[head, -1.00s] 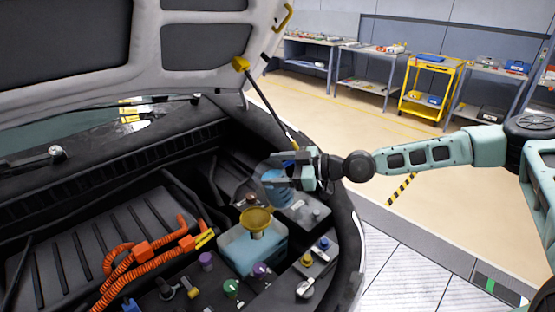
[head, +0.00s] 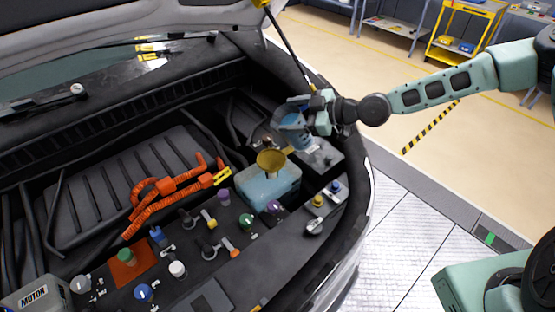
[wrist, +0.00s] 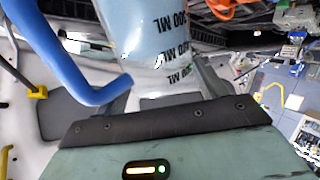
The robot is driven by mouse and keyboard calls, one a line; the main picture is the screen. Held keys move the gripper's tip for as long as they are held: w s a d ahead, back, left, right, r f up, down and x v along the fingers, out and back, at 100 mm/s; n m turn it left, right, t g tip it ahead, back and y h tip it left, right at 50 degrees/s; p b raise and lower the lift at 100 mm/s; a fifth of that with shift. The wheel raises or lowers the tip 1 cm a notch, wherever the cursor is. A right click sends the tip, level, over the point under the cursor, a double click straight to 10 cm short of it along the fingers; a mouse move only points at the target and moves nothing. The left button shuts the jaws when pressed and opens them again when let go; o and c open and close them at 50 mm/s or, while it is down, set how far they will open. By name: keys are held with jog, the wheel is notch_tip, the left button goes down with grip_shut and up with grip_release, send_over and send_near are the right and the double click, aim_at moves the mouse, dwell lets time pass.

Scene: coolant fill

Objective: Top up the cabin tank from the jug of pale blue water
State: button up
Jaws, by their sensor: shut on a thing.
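The clear jug (head: 291,134) with pale blue water is in my gripper (head: 308,115), above and slightly behind the yellow funnel (head: 271,160). The funnel stands in the top of the pale blue translucent cabin tank (head: 268,188) in the engine bay. My gripper is shut on the jug and partly hides it. In the wrist view the jug (wrist: 150,35) shows ML marks, with a blue bar, seemingly its handle (wrist: 70,60), beside it. I see no stream between jug and funnel. I cannot tell exactly how far the jug is tilted.
Several coloured caps, such as a purple one (head: 274,207) and a green one (head: 246,221), surround the tank. Orange cables (head: 165,187) lie to its left. The raised hood and its strut (head: 290,45) are above. A yellow cart (head: 465,35) stands far behind on open floor.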

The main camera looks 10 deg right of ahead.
jog(key=shift+a+r+n+h, duration=0.1)
jog(key=shift+n+h, duration=0.2)
jog(key=shift+h, duration=0.2)
dwell(1.3)
jog(key=shift+s+a+f+n+h+b, duration=0.1)
jog(key=shift+a+f+n+h+b, duration=0.25)
jog(key=shift+b, duration=0.6)
jog(key=shift+s+a+f+n+h+b, duration=0.15)
jog(key=shift+h+b, duration=0.4)
jog(key=shift+b, duration=0.4)
dwell(4.3)
